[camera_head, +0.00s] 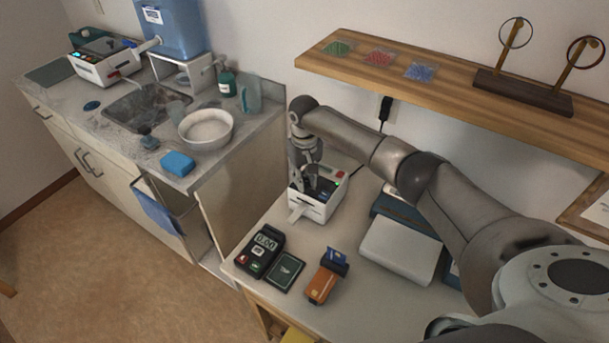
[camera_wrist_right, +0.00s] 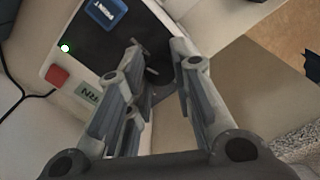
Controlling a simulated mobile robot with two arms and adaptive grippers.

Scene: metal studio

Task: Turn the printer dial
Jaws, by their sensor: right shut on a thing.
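The printer (camera_head: 327,207) is a small white box with a dark top and a paper strip at its front. It stands at the back left of the desk. My right gripper (camera_head: 311,181) reaches down onto its top. In the right wrist view the printer (camera_wrist_right: 91,42) shows a blue print button (camera_wrist_right: 106,13), a red button (camera_wrist_right: 57,76) and a lit green light (camera_wrist_right: 65,48). My right gripper (camera_wrist_right: 160,68) is shut on the dial over the dark panel; the dial is mostly hidden by the fingers. My left gripper is not in view.
A card terminal (camera_head: 259,250), a dark pad (camera_head: 285,271) and an orange card reader (camera_head: 326,281) lie in front of the printer. A grey-lidded box (camera_head: 401,248) is to the right. A wooden shelf (camera_head: 460,95) hangs above. A sink counter (camera_head: 75,98) stands left.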

